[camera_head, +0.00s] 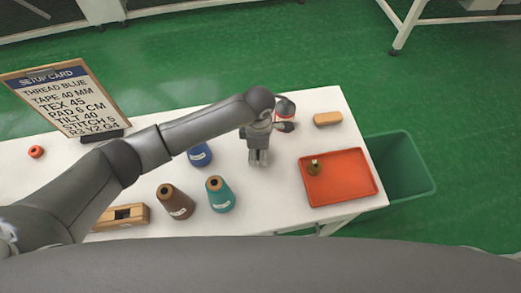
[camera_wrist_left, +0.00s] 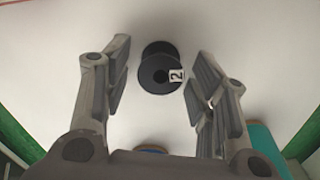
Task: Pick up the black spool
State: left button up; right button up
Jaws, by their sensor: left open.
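The black spool (camera_wrist_left: 152,78) shows in the left wrist view on the white table, with a white tag marked 2 on its end. It lies between the two spread fingers of my left gripper (camera_wrist_left: 158,85), with clear gaps on both sides. In the head view my left gripper (camera_head: 258,163) is over the middle of the table, open, fingers pointing down. I cannot make out the spool there; the gripper and wrist seem to hide it. My right gripper is not in view.
Blue (camera_head: 200,155), teal (camera_head: 220,196) and brown (camera_head: 175,203) thread cones stand left of the gripper, near a wooden block (camera_head: 124,216). An orange tray (camera_head: 340,194) with a small brass-coloured item is right; a green bin (camera_head: 406,165) stands beyond. A setup card (camera_head: 64,98) stands left.

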pick_arm(q)
jog(key=c, duration=0.9)
jog(key=shift+c, duration=0.2)
